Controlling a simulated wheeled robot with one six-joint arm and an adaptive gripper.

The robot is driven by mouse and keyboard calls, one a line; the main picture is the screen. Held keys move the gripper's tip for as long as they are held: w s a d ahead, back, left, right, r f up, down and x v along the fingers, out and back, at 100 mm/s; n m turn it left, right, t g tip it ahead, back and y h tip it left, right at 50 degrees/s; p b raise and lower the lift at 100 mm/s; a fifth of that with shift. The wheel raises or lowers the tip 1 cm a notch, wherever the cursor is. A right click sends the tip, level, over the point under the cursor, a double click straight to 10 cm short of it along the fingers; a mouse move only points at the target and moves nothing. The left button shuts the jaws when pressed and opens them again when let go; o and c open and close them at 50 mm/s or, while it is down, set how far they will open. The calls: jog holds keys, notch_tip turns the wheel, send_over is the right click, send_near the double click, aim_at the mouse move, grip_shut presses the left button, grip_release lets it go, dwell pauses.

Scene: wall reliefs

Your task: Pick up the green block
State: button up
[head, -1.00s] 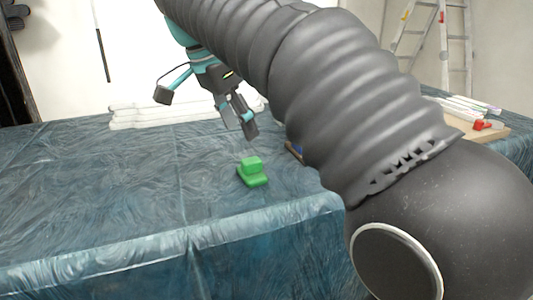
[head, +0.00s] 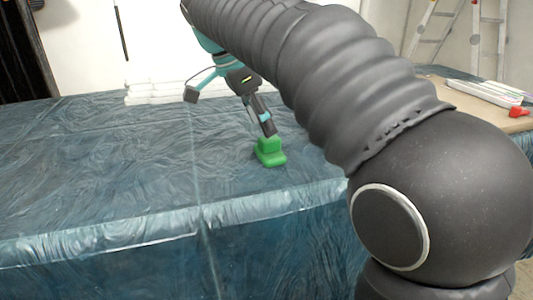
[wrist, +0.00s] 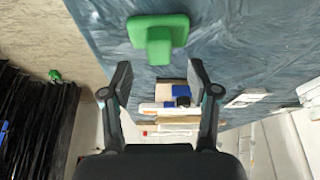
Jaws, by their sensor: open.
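The green block (head: 269,152) is a stepped shape with a wide base and a raised part. My gripper (head: 268,130) is just above and beside the block's raised part in the head view. In the wrist view the green block (wrist: 158,36) lies just beyond the two fingertips of my gripper (wrist: 159,80), roughly centred between them. The fingers are apart with nothing between them. Whether a finger touches the block cannot be told.
White folded sheets (head: 165,92) lie at the back of the table. A board (head: 470,100) with a white tray and a red item (head: 517,112) is at the right. A ladder (head: 470,35) stands behind. The left of the table is clear.

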aim_at(270, 139)
jog(key=b+x, duration=0.1)
jog(key=x, duration=0.4)
jog(key=shift+s, duration=0.15)
grip_shut()
